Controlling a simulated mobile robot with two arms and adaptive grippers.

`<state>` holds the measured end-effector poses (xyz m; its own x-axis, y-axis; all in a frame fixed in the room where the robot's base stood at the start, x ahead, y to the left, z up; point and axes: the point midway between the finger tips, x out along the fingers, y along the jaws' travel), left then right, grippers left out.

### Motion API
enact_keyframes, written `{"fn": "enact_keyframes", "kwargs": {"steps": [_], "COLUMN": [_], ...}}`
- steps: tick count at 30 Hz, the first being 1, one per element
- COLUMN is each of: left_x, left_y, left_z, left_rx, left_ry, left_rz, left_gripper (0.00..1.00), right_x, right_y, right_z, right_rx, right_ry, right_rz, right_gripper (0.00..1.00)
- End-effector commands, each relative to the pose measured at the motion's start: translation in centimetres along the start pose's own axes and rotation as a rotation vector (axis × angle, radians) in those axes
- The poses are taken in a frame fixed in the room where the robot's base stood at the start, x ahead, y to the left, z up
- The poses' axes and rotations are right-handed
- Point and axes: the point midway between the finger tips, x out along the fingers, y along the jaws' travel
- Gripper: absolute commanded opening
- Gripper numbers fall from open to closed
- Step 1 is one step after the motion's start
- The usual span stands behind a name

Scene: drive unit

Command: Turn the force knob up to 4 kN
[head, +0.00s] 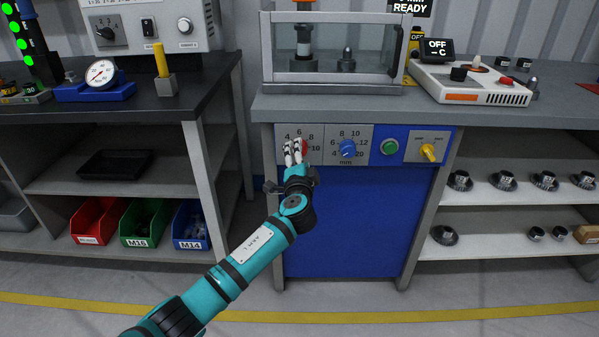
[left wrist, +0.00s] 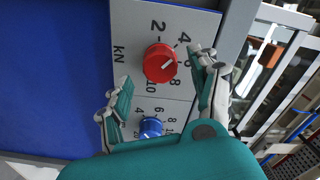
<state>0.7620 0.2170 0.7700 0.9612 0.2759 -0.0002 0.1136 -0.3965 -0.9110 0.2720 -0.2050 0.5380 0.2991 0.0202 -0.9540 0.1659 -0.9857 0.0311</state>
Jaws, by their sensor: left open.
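The red force knob (head: 304,146) is on the left dial plate of the bench's front panel, partly hidden by my left gripper in the head view. In the left wrist view the knob (left wrist: 160,63) shows almost whole, with 2, 4, 6, 8, 10 and "kN" printed around it. Its white mark lies on the side of the 4 and 6; its exact reading is unclear. My left gripper (head: 293,152) is open in front of the plate. In the left wrist view its fingers (left wrist: 161,80) stand on either side of the knob, apart from it. My right gripper is not in view.
Right of the red knob are a blue mm knob (head: 348,149), a green button (head: 390,147) and a yellow switch (head: 429,152).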

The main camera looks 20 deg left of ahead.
Motion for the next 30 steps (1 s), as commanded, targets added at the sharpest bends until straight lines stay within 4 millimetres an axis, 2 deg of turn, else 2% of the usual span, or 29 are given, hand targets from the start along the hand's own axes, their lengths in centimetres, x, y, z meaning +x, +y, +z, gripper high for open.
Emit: {"fn": "enact_keyframes", "kwargs": {"steps": [6, 12, 18, 26, 29, 30], "left_x": [-4.8, -7.8, -8.9, -8.9, -9.5, -10.1], "left_y": [0.2, 0.1, 0.0, 0.1, 0.9, 1.8], "left_z": [0.0, 0.0, 0.0, 0.0, 0.8, 1.6], "left_rx": [-0.001, -0.001, 0.001, 0.001, -0.022, -0.042], "left_ry": [0.002, 0.000, 0.000, 0.000, -0.019, -0.038], "left_rz": [0.003, 0.002, 0.000, 0.001, 0.028, 0.054], "left_gripper": [0.62, 0.62, 0.62, 0.62, 0.62, 0.62], "right_x": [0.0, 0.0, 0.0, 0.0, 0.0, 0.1], "right_y": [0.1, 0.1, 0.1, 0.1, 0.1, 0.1], "right_z": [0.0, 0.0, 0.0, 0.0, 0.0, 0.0], "right_rx": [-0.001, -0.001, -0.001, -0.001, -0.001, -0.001], "right_ry": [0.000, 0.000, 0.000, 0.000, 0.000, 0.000], "right_rz": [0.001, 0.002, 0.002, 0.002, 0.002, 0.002], "right_gripper": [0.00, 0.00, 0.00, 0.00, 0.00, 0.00]}}
